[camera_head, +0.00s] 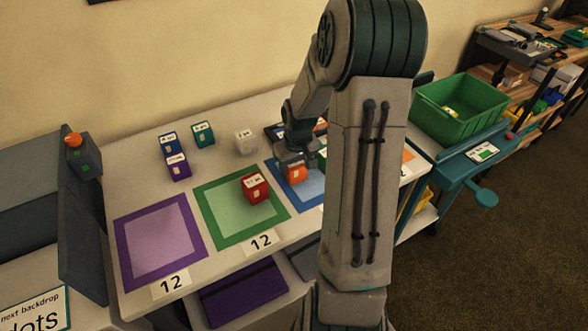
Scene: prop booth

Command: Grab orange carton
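The orange carton (296,174) is a small box with a pale label, at the left part of the blue-bordered square (311,193) on the table. My gripper (294,162) points down directly over the carton, and its lower end meets or overlaps the carton's top in this view. The fingers are too small and dark to tell whether they are open or closed on it. My arm hides the right part of the blue square. I cannot tell whether the carton touches the table.
A red carton (255,187) sits on the green-bordered square (210,214). Blue (169,143), purple (178,166), teal (203,134) and white (246,142) cartons stand behind. The purple-bordered square (128,249) is empty. A green bin (456,116) stands at right.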

